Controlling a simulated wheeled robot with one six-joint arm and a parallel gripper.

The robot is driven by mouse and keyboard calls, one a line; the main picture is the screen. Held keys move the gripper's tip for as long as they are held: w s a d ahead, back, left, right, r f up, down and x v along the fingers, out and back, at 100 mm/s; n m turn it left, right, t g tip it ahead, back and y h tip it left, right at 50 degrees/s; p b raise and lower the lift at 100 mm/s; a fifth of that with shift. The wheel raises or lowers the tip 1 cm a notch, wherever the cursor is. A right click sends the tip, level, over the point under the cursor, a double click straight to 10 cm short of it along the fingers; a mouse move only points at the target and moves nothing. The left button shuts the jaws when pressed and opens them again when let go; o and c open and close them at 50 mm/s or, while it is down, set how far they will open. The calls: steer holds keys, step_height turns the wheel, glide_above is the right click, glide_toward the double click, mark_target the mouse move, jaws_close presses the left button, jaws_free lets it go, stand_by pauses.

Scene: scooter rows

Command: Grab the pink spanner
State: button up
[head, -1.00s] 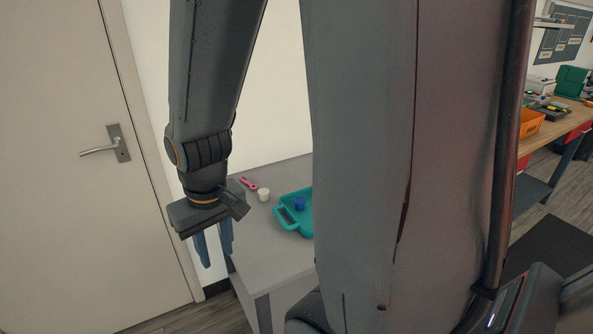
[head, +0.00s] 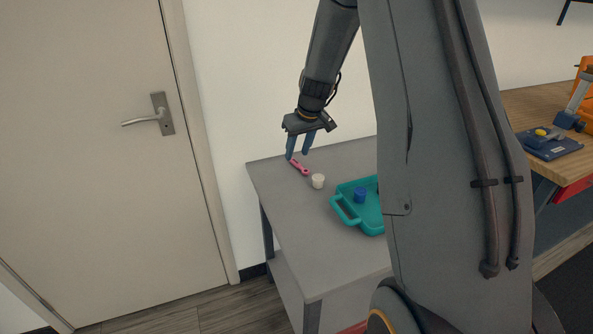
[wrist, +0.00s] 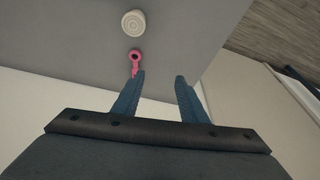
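The pink spanner (head: 299,167) lies on the grey table (head: 290,228) near its back left corner. In the wrist view the spanner's ring end (wrist: 136,57) shows just beyond the left finger, which hides part of its length. My gripper (head: 298,156) is above the back edge of the table, fingers pointing down, close to the spanner's far end. In the wrist view my gripper (wrist: 160,78) has its fingers apart with nothing between them. The spanner is to the left of the gap. Whether a finger touches it I cannot tell.
A white round cup-like piece (head: 318,181) stands just in front of the spanner, also seen in the wrist view (wrist: 133,23). A teal tray (head: 346,211) with a blue piece (head: 360,195) is to the right, partly hidden by my arm. A wall stands behind the table.

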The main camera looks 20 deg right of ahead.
glide_toward(298, 163)
steer(key=shift+s+a+f+t+b, duration=0.2)
steer(key=shift+t+b, duration=0.1)
steer(key=shift+b, duration=0.1)
steer(key=shift+w+d+f, duration=0.15)
steer(key=shift+w+f, duration=0.05)
steer(key=shift+f, duration=0.05)
steer(key=shift+n, duration=0.3)
steer(key=shift+p+x, duration=1.3)
steer(key=shift+x, duration=2.4)
jaws_close()
